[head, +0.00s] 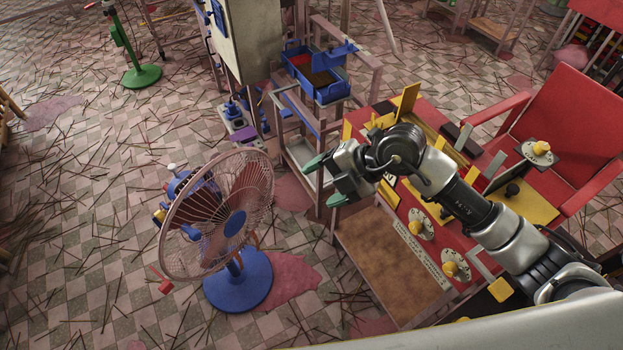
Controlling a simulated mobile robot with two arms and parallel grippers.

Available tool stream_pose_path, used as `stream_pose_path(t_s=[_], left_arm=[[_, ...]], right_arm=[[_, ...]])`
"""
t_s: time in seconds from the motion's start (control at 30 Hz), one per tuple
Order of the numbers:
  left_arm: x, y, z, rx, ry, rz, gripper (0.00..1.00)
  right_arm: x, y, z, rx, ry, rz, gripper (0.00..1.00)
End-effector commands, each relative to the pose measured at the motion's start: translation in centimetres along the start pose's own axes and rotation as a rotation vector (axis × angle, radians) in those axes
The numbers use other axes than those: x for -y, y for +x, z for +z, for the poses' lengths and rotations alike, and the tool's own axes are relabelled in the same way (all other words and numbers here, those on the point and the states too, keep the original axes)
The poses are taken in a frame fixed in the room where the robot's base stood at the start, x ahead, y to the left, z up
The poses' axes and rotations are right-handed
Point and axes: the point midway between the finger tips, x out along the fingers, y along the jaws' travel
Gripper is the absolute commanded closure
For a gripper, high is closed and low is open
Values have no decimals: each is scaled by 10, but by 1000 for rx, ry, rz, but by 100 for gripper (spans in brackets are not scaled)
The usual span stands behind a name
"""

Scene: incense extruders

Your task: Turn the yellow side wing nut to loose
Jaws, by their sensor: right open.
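My right gripper (326,182) reaches in from the right over the red machine table. Its two green-tipped fingers are spread apart and nothing shows between them. A pedestal fan (238,222) with a blue round base stands left of the gripper, apart from it. A small yellow piece (160,215) shows at the left side of the fan's blue motor housing; it may be the yellow side wing nut, but it is too small to make out its shape or how tight it is. My left gripper is not in view.
The red machine table (400,205) carries yellow knobs on round dials (421,226) and a brown board (385,262) at its front. A red chair (570,125) stands at right. A blue bin (318,75) is behind. Sticks litter the tiled floor, otherwise open at left.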

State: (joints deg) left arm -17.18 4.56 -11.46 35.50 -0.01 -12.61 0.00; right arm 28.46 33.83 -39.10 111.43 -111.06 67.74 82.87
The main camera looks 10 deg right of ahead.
Motion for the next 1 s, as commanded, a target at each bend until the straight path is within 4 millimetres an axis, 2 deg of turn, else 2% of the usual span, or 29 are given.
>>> stream_pose_path(t_s=[0.1,0.23,0.63,0.9,1.0], left_arm=[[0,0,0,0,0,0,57],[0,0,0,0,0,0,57],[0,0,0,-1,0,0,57],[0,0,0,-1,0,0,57],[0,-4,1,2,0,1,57]], right_arm=[[-11,3,-15,-60,-7,96,26],[-19,3,-24,-97,-10,166,26],[-23,2,-29,-116,-10,206,26],[-24,2,-29,-114,-10,204,65],[-26,3,-23,-101,-10,184,67]])
